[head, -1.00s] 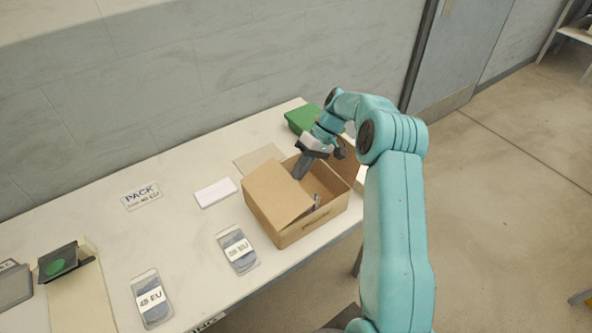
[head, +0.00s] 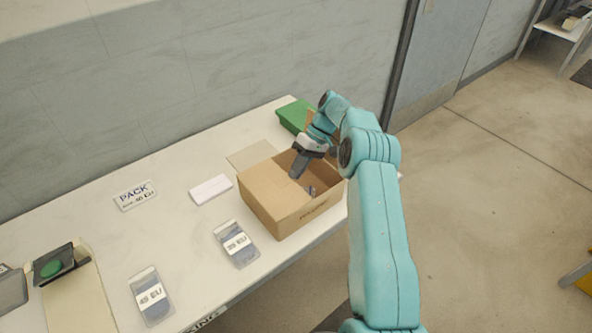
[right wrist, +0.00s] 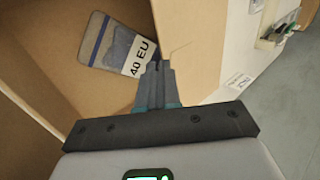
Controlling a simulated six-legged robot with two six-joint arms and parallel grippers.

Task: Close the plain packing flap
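An open cardboard box (head: 290,216) stands near the table's front edge. A plain brown flap (head: 270,188) slants over its left part. My right gripper (head: 296,174) points down into the opening, just right of this flap. In the right wrist view its dark fingers (right wrist: 158,78) are together, with nothing visible between them. A packet labelled 40 EU (right wrist: 122,45) lies inside the box, beside the fingertips. A cardboard panel (right wrist: 198,45) is close on their right; I cannot tell whether they touch it. My left gripper is out of view.
A green bin (head: 293,116) stands behind the box. Packets labelled 39 EU (head: 236,243) and 45 EU (head: 151,297) lie left of it. A white block (head: 210,189) and a PACK sign (head: 135,195) are on the table.

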